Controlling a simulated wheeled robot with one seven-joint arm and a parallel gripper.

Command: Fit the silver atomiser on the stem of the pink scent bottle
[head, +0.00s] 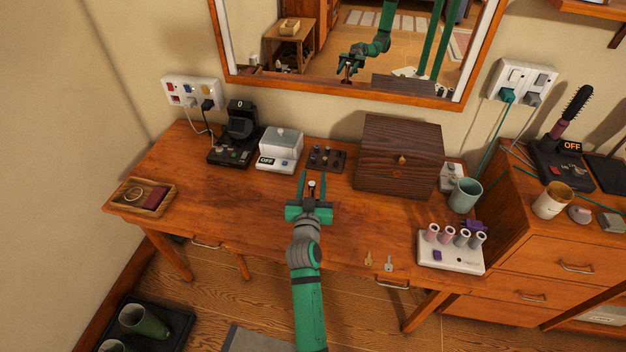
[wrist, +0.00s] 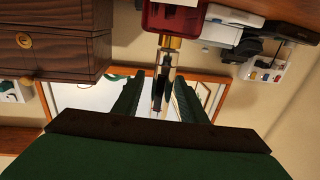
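My gripper (head: 312,182) is above the desk, in front of the mirror. Its two fingers are apart. In the wrist view, which is upside down, the red-pink scent bottle (wrist: 172,16) stands on the desk with a gold collar (wrist: 172,42). A slim, pale, shiny upright piece (wrist: 158,90) runs from the collar between my fingers, with gaps on both sides. A small silvery tip (head: 312,184) shows between the fingers in the head view. I cannot tell whether this is the bare stem or the silver atomiser. My gripper hides the bottle in the head view.
A dark wooden chest (head: 398,160) stands close on the right. A dark rack (head: 327,158), a white box marked OFF (head: 281,150) and a black device (head: 236,140) stand behind. The left desk is mostly clear.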

